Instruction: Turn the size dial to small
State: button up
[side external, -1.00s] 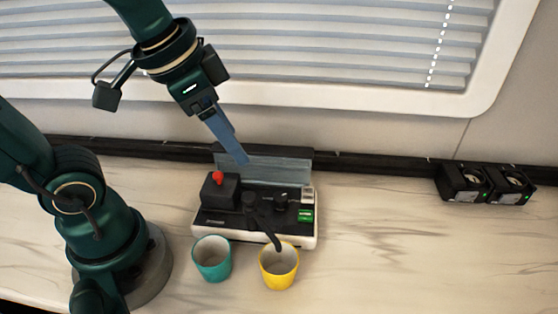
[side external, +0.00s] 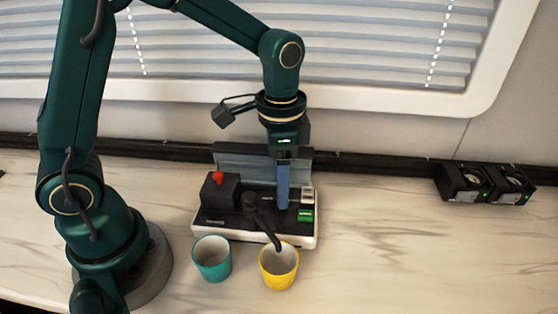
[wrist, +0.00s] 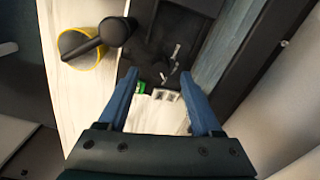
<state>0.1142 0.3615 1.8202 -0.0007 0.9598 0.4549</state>
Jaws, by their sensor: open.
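The coffee machine (side external: 215,223), white-based with a black top and a raised grey lid, stands on the counter. My gripper (side external: 283,207) points straight down over the right part of its panel. It covers the place where a dark round dial showed a second ago. In the wrist view, its two blue fingers (wrist: 160,73) are apart and empty, with the dark panel (wrist: 170,30) beyond their tips. A green button (side external: 306,216) and pale switches (side external: 308,195) lie just right of the fingers.
A black spout arm (side external: 264,222) reaches forward over a yellow cup (side external: 279,280), left of my gripper. A teal cup (side external: 212,270) stands beside it. A red knob (side external: 218,176) tops the machine's left block. Black boxes (side external: 484,183) stand far right; the counter between is clear.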

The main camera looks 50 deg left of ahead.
jog(key=shift+f, duration=1.25)
grip_shut()
jog(key=shift+n, duration=0.3)
jog(key=n, duration=0.4)
jog(key=shift+r+n, duration=0.1)
jog(key=shift+n, duration=0.2)
jog(key=n, duration=0.4)
jog(key=shift+n, duration=0.3)
